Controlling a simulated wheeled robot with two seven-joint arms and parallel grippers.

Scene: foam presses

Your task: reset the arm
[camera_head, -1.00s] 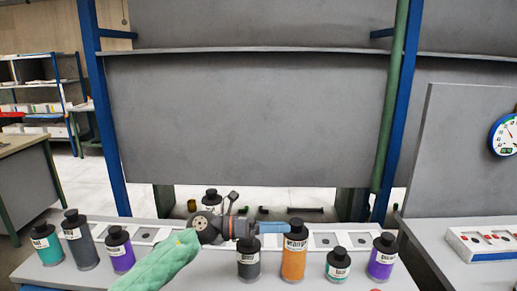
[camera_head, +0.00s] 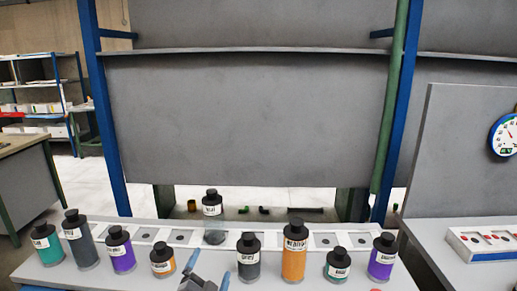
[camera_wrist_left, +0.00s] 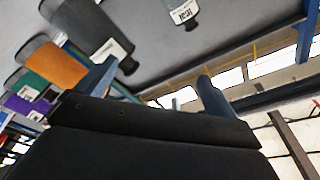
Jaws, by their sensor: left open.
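My left gripper (camera_head: 207,271) is at the bottom edge of the head view, its two blue fingers apart and nothing between them. It is in front of the bottle row, between a small orange bottle (camera_head: 162,261) and a dark grey bottle (camera_head: 248,258). In the left wrist view the open fingers (camera_wrist_left: 155,88) also show, with dark grey (camera_wrist_left: 85,28), orange (camera_wrist_left: 57,66), teal (camera_wrist_left: 35,86) and purple (camera_wrist_left: 27,106) bottles on the left. The rest of my left arm is out of the head view. My right gripper is not in view.
More black-capped bottles stand on the grey table (camera_head: 205,254): teal, dark grey and purple at left, tall orange (camera_head: 294,260), teal and purple at right. A clear-bodied bottle (camera_head: 213,211) stands at the back. A grey panel (camera_head: 250,120) rises behind.

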